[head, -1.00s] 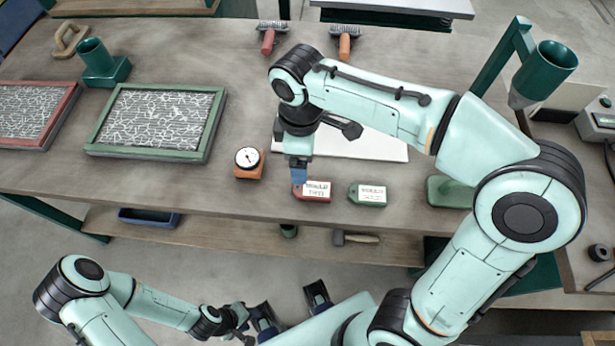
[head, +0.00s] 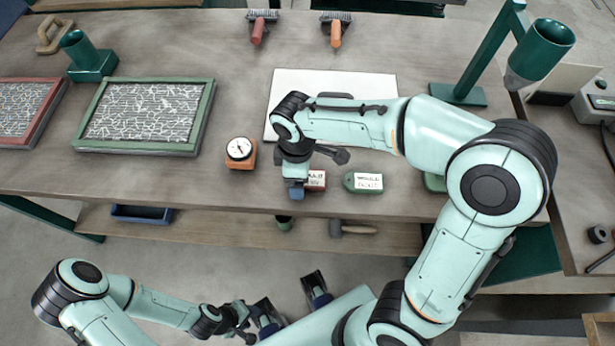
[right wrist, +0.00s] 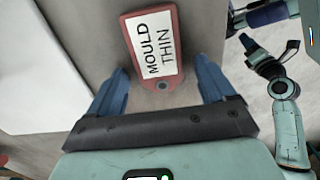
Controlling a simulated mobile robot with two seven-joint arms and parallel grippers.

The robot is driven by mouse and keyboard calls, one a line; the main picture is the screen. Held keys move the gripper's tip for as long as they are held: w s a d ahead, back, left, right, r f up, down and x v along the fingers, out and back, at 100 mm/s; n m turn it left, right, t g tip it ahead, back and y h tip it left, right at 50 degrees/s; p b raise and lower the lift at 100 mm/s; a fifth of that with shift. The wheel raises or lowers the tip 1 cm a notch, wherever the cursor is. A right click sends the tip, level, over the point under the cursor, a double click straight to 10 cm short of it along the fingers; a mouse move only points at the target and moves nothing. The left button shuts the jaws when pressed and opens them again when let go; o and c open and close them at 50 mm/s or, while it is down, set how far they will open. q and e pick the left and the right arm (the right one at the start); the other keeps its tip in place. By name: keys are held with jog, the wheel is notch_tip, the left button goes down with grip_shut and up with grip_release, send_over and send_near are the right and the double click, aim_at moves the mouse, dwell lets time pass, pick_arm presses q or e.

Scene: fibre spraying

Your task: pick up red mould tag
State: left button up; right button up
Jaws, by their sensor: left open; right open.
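The red mould tag (head: 317,180) lies flat near the bench's front edge, its left end partly hidden by my right gripper. In the right wrist view the red tag (right wrist: 154,50) shows a white "MOULD THIN" label, with its holed end nearest the gripper. My right gripper (right wrist: 162,70) is open, a blue finger on either side of that end and none visibly touching it. In the head view the right gripper (head: 295,190) points down at the tag's left. My left gripper (head: 268,314) is open and empty, off the bench's front.
A green tag (head: 363,182) lies right of the red one. An orange dial gauge (head: 240,153) stands left of my right gripper. A white board (head: 290,85) lies behind, partly under my right arm. A hammer (head: 352,229) lies on the lower shelf.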

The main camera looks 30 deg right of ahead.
jog(key=c, duration=1.1)
jog(key=shift+r, duration=0.1)
